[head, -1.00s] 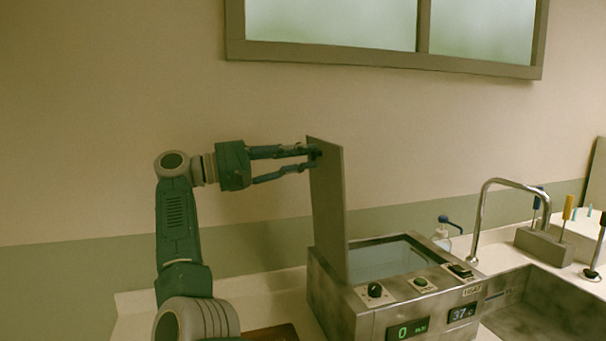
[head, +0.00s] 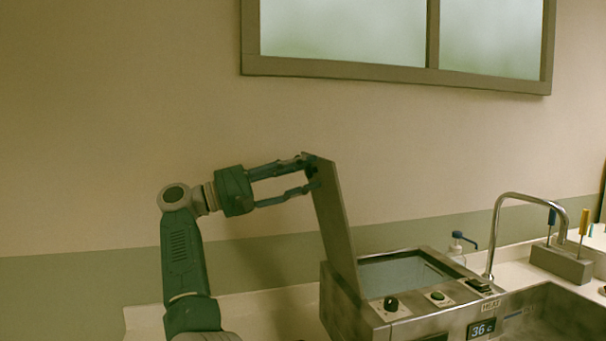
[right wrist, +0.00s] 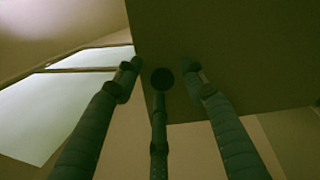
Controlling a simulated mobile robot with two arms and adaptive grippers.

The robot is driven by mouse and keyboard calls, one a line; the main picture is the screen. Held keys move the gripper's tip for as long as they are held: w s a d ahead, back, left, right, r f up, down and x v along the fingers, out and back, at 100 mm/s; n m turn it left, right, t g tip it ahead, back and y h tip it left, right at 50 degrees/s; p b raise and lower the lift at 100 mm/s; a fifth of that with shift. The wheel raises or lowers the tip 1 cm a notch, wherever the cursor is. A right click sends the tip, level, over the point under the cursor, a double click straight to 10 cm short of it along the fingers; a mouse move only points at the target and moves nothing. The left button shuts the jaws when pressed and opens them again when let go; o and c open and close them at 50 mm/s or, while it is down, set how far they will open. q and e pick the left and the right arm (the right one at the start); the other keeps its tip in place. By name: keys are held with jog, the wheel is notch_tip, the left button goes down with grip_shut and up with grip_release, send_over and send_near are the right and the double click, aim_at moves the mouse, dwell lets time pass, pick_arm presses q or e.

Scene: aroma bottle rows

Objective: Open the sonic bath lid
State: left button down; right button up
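The sonic bath (head: 350,307) is a grey metal box on the counter. Its lid (head: 337,225), a flat grey panel, stands raised along the left side, its top leaning left, and the water-filled basin shows uncovered. My right gripper (head: 310,174) is at the lid's upper left face, fingers pointing right. In the right wrist view the fingers (right wrist: 160,75) are spread around a dark round knob (right wrist: 162,78) on the lid (right wrist: 225,50). The outer fingertips look apart from the knob; the middle finger overlaps it, contact unclear. My left gripper is out of view.
A wall with a window (head: 345,35) stands behind.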

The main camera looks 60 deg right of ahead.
jog(key=v, duration=1.2)
dwell(0.6)
